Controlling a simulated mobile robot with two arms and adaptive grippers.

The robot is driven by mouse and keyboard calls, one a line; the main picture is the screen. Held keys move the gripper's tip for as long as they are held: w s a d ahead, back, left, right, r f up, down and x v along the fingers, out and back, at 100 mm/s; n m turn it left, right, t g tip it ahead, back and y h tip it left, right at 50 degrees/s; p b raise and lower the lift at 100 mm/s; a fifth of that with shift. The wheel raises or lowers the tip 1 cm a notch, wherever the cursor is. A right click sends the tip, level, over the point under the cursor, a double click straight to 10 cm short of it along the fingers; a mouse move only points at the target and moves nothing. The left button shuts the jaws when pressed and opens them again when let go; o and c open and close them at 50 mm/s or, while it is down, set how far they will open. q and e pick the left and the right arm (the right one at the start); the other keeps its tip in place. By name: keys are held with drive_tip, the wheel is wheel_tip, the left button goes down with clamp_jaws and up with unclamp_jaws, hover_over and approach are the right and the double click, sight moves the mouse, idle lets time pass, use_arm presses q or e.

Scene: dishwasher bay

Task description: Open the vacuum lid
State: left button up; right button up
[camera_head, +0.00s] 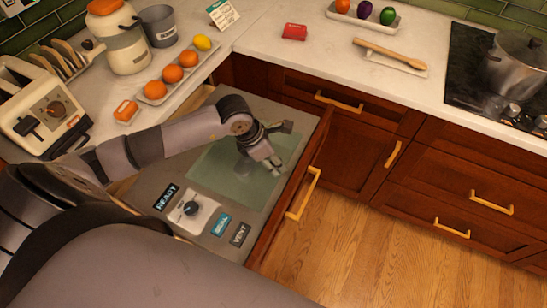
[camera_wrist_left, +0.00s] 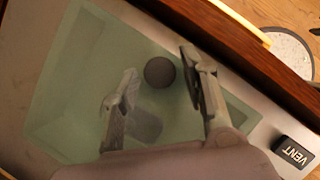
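The vacuum lid (camera_head: 213,165) is a green-tinted, see-through panel lying flat in the grey top of an open drawer (camera_head: 290,108). It also shows in the left wrist view (camera_wrist_left: 75,100). My left gripper (camera_head: 279,148) is over the lid's right part. Its fingers are apart in the left wrist view (camera_wrist_left: 163,92). A dark round knob (camera_wrist_left: 159,72) appears between the fingers there, closer to the right finger; I cannot tell whether either touches it. The gripper hides the knob in the head view. My right gripper is not in view.
A dial (camera_head: 190,208) and labels READY (camera_head: 166,197) and VENT (camera_head: 239,235) are on the drawer's near part. A tray of oranges (camera_head: 172,74) and a toaster (camera_head: 45,108) stand on the left counter. The floor (camera_head: 350,245) right of the drawer is clear.

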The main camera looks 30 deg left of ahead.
use_arm(q)
clamp_jaws()
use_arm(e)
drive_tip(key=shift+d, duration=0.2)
use_arm(q)
drive_tip(key=shift+w+r, duration=0.1)
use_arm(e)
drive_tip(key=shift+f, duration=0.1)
